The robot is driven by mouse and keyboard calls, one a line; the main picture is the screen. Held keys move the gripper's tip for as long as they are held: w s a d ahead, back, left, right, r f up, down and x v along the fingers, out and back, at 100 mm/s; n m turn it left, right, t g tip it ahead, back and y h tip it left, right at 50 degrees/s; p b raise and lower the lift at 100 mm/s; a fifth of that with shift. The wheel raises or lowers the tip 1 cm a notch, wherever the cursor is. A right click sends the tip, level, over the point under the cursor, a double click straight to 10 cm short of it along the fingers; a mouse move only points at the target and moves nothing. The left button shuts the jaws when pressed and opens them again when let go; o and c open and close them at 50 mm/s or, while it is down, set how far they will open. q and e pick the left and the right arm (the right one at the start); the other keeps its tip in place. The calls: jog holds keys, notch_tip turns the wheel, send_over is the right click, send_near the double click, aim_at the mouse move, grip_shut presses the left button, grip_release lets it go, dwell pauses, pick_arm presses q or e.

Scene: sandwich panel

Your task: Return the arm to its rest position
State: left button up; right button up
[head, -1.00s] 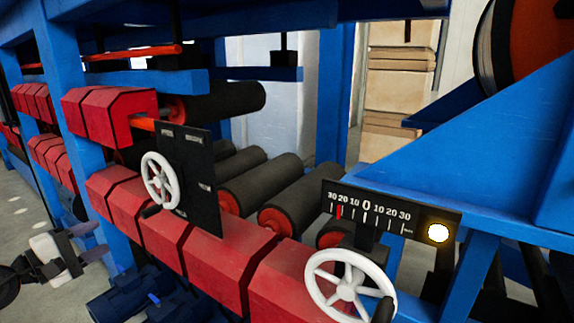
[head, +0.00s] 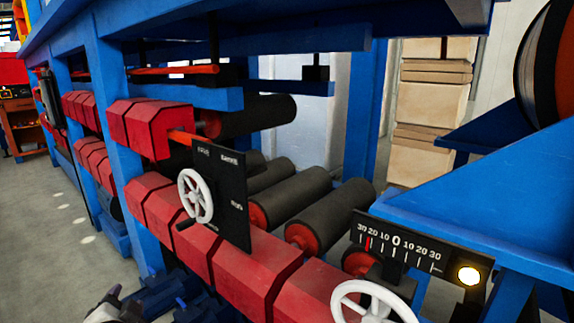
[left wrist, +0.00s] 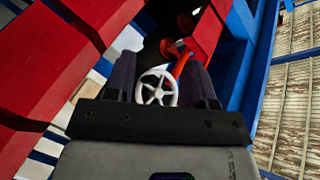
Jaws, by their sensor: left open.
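My left gripper (head: 120,302) shows only in part at the bottom edge of the head view, low in front of the red blocks. In the left wrist view its two dark fingers (left wrist: 162,80) stand apart, with nothing held between them. A white handwheel (left wrist: 156,88) appears behind the gap, at a distance. My right gripper is not in view.
The blue machine frame (head: 115,140) carries red blocks (head: 235,260) and dark rollers (head: 325,215). A white handwheel (head: 195,196) sits on a black plate. Another handwheel (head: 372,305) is below a scale (head: 415,246) with a lit yellow lamp (head: 469,275). Grey floor is free at left.

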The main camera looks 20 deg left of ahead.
pick_arm(q)
jog(key=s+d+f+g+h+p, duration=0.4)
jog(key=s+d+f+h+p, duration=0.4)
jog(key=d, duration=0.6)
jog(key=s+d+f+n+g+h+p, duration=0.1)
jog(key=s+d+f+g+p, duration=0.25)
jog(key=s, duration=0.65)
jog(key=s+d+f+n+g+p, duration=0.1)
jog(key=s+d+f+g+p, duration=0.2)
jog(key=s, duration=0.7)
notch_tip(320, 180, up, 37)
jog(key=d+t+p, duration=0.1)
jog(key=p, duration=3.6)
jog(key=shift+r+p, duration=0.15)
jog(key=shift+p, duration=0.2)
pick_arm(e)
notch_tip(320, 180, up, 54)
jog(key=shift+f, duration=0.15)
pick_arm(q)
jog(key=shift+d, duration=0.1)
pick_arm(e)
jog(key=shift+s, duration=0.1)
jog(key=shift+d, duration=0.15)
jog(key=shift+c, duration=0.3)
